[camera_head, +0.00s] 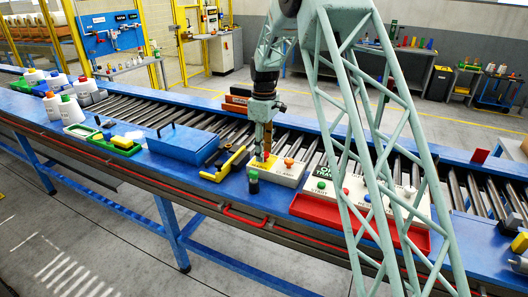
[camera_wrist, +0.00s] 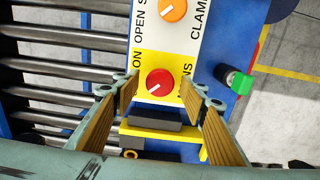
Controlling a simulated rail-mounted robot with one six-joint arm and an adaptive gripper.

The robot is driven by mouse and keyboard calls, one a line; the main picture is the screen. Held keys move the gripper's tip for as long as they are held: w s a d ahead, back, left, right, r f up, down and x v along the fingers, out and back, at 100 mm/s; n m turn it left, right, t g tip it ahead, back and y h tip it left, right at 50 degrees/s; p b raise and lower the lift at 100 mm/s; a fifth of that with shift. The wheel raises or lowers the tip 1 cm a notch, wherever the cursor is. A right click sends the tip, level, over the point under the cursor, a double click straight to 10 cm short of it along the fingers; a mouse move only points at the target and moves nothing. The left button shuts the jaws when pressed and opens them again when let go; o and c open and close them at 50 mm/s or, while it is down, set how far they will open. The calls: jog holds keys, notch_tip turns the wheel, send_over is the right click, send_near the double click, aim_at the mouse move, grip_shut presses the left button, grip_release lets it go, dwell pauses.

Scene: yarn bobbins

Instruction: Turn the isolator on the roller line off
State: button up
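The isolator's round red knob (camera_wrist: 160,82) sits on a yellow plate marked with "ON" and partly hidden lettering that looks like "MAINS". The plate is at the near end of a white control box (camera_head: 286,176), which also carries an orange knob (camera_wrist: 173,10). My gripper (camera_wrist: 159,91) is open, its two ridged fingers on either side of the red knob in the wrist view. Contact cannot be judged.
A dark post with a green top (camera_head: 253,178) stands close in front of the box. A yellow-and-black piece (camera_head: 228,164) and a blue lidded box (camera_head: 182,145) lie to its left. A red tray (camera_head: 318,209) with white boxes is to its right. Rollers run behind.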

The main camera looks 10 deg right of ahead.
jog(key=shift+r, duration=0.1)
notch_tip(320, 180, up, 12)
dwell(0.8)
dwell(0.3)
